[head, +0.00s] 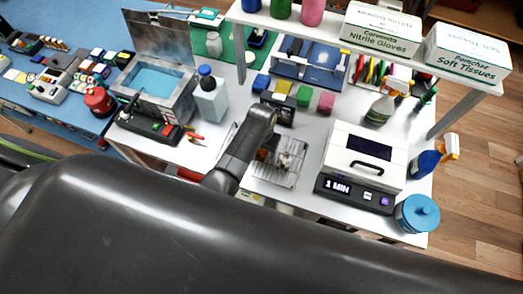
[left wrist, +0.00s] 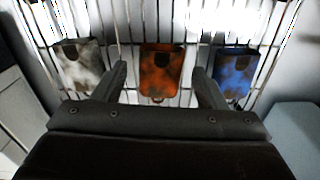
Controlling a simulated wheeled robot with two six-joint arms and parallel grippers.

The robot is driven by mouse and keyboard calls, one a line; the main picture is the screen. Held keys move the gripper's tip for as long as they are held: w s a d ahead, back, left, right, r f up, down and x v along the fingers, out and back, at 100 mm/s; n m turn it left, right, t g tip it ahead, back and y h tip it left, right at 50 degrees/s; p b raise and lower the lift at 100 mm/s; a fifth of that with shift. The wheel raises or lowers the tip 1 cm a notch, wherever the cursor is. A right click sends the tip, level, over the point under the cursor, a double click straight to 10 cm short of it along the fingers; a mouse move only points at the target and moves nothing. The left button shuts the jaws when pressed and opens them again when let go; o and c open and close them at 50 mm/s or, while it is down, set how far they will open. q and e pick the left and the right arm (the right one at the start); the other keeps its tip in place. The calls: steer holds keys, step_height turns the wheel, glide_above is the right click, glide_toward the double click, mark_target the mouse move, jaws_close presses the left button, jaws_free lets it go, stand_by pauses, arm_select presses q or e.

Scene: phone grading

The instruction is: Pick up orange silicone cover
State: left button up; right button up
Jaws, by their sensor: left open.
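The orange silicone cover (left wrist: 161,74), mottled with dark patches and with a dark cutout near its top, lies on a wire rack (left wrist: 130,15) in the left wrist view. My left gripper (left wrist: 160,68) is open, with its fingers to either side of the orange cover in that picture and nothing held between them. I cannot tell how far above the cover the fingertips are. A grey-white cover (left wrist: 80,66) lies to its left and a blue cover (left wrist: 233,78) to its right. In the head view my left arm partly hides the rack (head: 288,178). My right gripper is not seen.
A white box machine (head: 362,160) with a "1 MIN" display stands right of the rack, with a blue round container (head: 416,213) beside it. A metal basin (head: 155,82) and a white bottle (head: 210,98) stand to the left. Colored blocks (head: 304,96) sit behind the arm.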

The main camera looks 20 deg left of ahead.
arm_select(q)
steer(key=shift+c, duration=0.2)
steer(key=c, duration=1)
steer(key=shift+r, duration=0.15)
